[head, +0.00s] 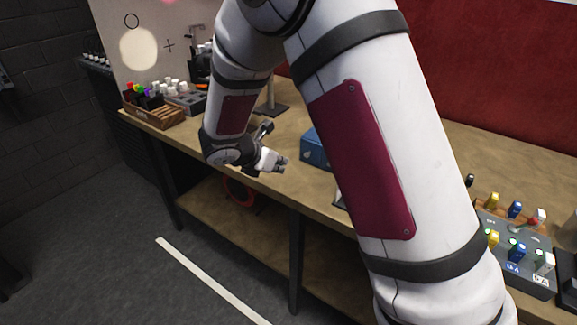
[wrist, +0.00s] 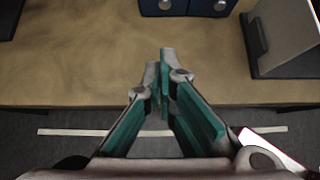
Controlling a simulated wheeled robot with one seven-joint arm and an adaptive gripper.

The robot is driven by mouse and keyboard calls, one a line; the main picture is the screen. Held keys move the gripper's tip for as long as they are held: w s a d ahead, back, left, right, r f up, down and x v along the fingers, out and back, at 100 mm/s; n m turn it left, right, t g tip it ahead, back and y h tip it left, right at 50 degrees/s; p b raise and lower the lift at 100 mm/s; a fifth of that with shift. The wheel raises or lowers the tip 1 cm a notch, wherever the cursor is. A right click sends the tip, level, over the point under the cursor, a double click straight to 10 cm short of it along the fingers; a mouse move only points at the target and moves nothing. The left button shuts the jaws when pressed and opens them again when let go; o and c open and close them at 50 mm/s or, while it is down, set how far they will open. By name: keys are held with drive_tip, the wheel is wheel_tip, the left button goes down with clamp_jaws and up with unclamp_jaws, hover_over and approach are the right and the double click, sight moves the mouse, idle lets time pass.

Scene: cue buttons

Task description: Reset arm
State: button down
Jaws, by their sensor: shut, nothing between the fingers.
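My gripper (head: 279,163) hangs at the front edge of the wooden workbench (head: 217,177) in the head view. In the wrist view my gripper (wrist: 165,65) has its two fingers together, with nothing between them. Its fingertips reach over the bench top (wrist: 90,70), and the bench's front edge runs below them. My arm is bent and crosses the middle of the head view, hiding part of the bench.
A blue box (head: 314,148) stands on the bench right of my gripper. A grey button panel (head: 515,255) with several coloured buttons is at the right. A wooden rack (head: 155,112) of small items is at the left. Bare bench top lies around the fingertips in the wrist view.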

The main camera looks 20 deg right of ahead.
drive_tip(key=s+d+r+m+g+y, duration=0.1)
drive_tip(key=s+d+r+m, duration=0.2)
drive_tip(key=s+r+m, duration=0.5)
drive_tip(key=s+d+r+m+g+y, duration=0.1)
drive_tip(key=s+d+r+m+g, duration=0.1)
drive_tip(key=s+r+m, duration=0.45)
drive_tip(key=s+a+r+m+y, duration=0.1)
drive_tip(key=s+m, duration=0.4)
drive_tip(key=s, duration=0.5)
drive_tip(key=s+a+r+m+t+y, duration=0.1)
drive_tip(key=s+a+r+m+y, duration=0.1)
drive_tip(key=s, duration=0.8)
drive_tip(key=shift+a+m+t+y, duration=0.3)
drive_tip(key=shift+a+m+y, duration=0.55)
drive_tip(key=shift+m+y, duration=0.75)
drive_tip(key=shift+r, duration=0.1)
